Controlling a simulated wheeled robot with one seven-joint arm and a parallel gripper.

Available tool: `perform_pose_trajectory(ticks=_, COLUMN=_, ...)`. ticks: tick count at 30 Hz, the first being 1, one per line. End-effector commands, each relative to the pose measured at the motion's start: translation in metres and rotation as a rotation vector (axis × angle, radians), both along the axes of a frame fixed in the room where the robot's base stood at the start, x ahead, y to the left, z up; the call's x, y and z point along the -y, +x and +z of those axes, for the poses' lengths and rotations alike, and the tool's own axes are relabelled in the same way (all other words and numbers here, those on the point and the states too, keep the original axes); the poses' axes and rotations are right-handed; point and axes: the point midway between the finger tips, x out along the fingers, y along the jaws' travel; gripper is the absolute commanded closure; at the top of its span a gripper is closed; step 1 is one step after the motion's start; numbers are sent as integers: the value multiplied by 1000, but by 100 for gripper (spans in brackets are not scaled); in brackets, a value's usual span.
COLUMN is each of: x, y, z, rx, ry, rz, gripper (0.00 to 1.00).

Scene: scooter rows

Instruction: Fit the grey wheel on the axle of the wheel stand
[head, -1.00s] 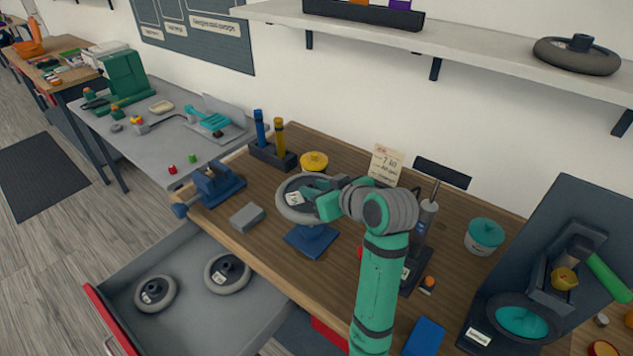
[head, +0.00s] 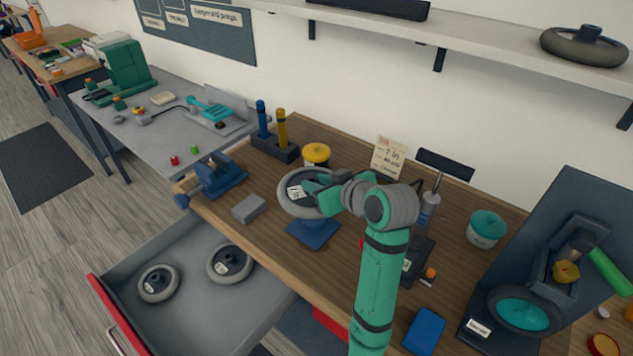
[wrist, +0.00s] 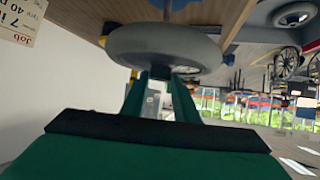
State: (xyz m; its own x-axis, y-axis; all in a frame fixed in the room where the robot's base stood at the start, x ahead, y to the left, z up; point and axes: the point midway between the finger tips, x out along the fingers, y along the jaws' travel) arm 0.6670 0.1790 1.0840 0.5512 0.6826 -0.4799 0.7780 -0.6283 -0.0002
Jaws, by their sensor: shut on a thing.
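The grey wheel (head: 283,203) lies flat above the blue wheel stand (head: 314,233) on the wooden bench. My gripper (head: 313,190) is shut on the wheel from its right side. In the wrist view the grey wheel (wrist: 165,48) shows edge-on between my green fingertips (wrist: 160,82), with a bit of blue beyond it. The axle is hidden by the wheel, so I cannot tell whether the wheel is around it or just over it.
A yellow-lidded jar (head: 316,153) stands close behind the wheel. A grey block (head: 249,208) and a blue vise (head: 218,176) are to the left. An open drawer (head: 190,310) holds two more wheels. A teal-lidded tub (head: 487,228) stands at the right.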

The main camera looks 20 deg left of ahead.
Motion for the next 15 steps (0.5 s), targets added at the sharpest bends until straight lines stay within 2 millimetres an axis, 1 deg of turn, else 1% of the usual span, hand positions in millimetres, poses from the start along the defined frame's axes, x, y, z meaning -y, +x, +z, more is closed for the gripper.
perform_pose_trajectory(ticks=15, x=-3, y=-1, z=-2, rx=2, ry=1, rz=4, gripper=100)
